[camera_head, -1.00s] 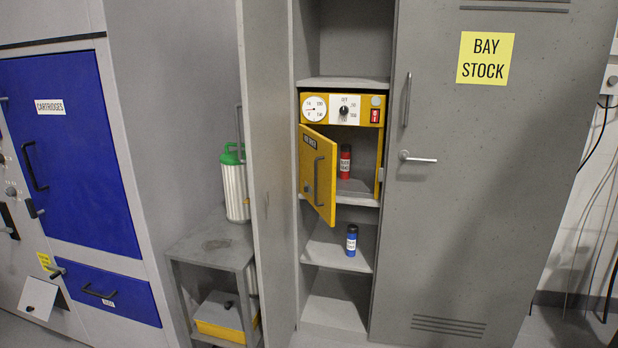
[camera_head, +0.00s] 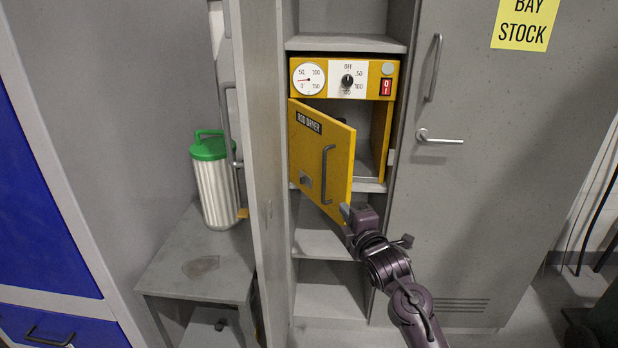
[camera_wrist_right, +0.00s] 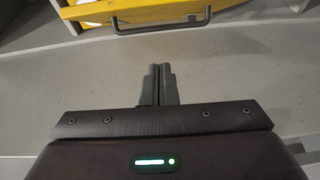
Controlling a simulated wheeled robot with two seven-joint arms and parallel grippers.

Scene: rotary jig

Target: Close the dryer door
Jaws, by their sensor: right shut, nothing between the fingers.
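The yellow dryer (camera_head: 380,138) sits on a shelf in the open locker. Its yellow door (camera_head: 322,155), with a dark label and a grey bar handle (camera_head: 327,174), hangs partly open, swung out to the left. My right gripper (camera_head: 345,212) is shut and empty, at the door's lower free corner; whether it touches cannot be told. In the right wrist view the shut fingers (camera_wrist_right: 157,82) point toward the door handle (camera_wrist_right: 160,26), with a gap between in the picture. My left gripper is not in view.
An open grey locker door (camera_head: 263,160) stands close to the left of the dryer door. A green-lidded silver canister (camera_head: 218,190) stands on a grey side table (camera_head: 165,262). The closed locker door (camera_head: 480,190) with a lever handle is at right.

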